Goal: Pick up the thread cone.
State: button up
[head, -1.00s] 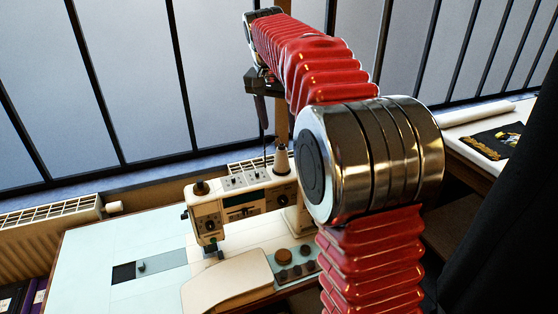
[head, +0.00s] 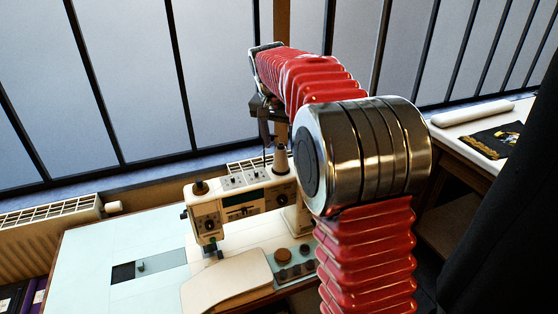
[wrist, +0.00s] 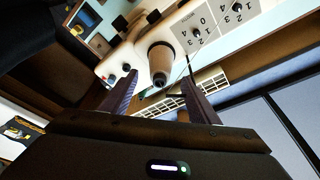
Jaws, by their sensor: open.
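My gripper (wrist: 159,78) is open and empty, with one dark finger on each side of the cone's tip in that picture. I cannot tell whether the fingertips reach down past the tip. In the head view my gripper (head: 267,132) is just above the cone and slightly left, with its fingers pointing down.
A thin rod (wrist: 190,68) rises close to the cone, near one finger. A dark knob (head: 200,187) tops the machine's left end. A radiator (head: 50,222) stands behind the pale table (head: 85,260). Buttons or spools (head: 283,256) lie in front of the machine.

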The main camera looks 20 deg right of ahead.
aim_at(282, 156)
jog(key=shift+d+f, duration=0.1)
jog(key=shift+f, duration=0.3)
jog(key=shift+x, duration=2.7)
jog(key=shift+c, duration=0.6)
jog(key=c, duration=1)
